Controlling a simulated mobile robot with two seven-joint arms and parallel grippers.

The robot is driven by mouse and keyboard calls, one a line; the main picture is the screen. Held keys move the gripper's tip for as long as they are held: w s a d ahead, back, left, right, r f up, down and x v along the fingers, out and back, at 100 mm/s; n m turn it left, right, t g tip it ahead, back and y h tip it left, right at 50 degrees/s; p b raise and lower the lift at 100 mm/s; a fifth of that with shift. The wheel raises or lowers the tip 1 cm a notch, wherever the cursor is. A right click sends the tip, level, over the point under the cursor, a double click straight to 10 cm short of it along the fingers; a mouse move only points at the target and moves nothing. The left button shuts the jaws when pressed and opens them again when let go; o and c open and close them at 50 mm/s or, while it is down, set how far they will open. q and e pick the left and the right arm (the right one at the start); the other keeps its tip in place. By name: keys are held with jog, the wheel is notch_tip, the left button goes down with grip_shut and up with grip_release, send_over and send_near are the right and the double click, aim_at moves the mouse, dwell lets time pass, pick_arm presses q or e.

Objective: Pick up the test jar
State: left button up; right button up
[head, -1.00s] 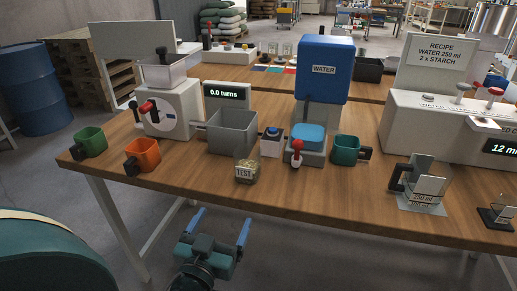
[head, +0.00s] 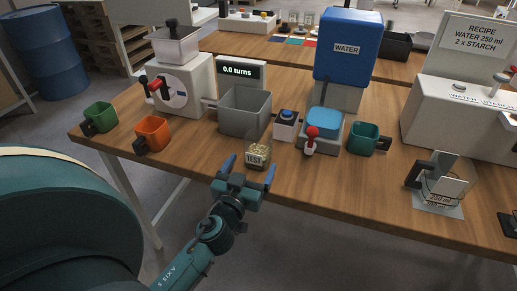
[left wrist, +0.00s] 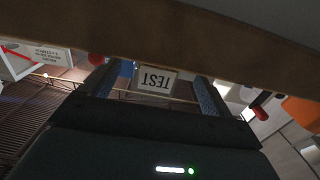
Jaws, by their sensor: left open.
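The test jar (head: 257,157) is a small clear jar with pale contents and a white TEST label. It stands upright at the front edge of the wooden table, in front of the grey bin. My left gripper (head: 252,165) is open at that edge, its two blue fingers pointing at the jar, one to each side of it in the picture. In the left wrist view the TEST label (left wrist: 154,79) shows upside down between the fingers (left wrist: 154,96). I cannot tell how far the fingertips reach along the jar. My right gripper is not in view.
The table's front edge (left wrist: 180,58) crosses the left wrist view close to the fingers. The grey bin (head: 244,112) stands behind the jar, an orange cup (head: 153,131) to its left. A red-knobbed dispenser base (head: 322,138) and teal cup (head: 363,139) stand to its right.

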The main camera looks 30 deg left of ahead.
aim_at(254, 159)
pick_arm(q)
jog(key=w, duration=0.1)
jog(key=w+p, duration=0.1)
jog(key=w+r, duration=0.1)
jog(key=w, duration=0.1)
jog(key=shift+a, duration=0.35)
jog(key=shift+w+a+f+p, duration=0.1)
jog(key=shift+w+p, duration=0.2)
jog(key=shift+w, duration=0.05)
jog(key=c, duration=1.2)
jog(key=shift+o, duration=0.2)
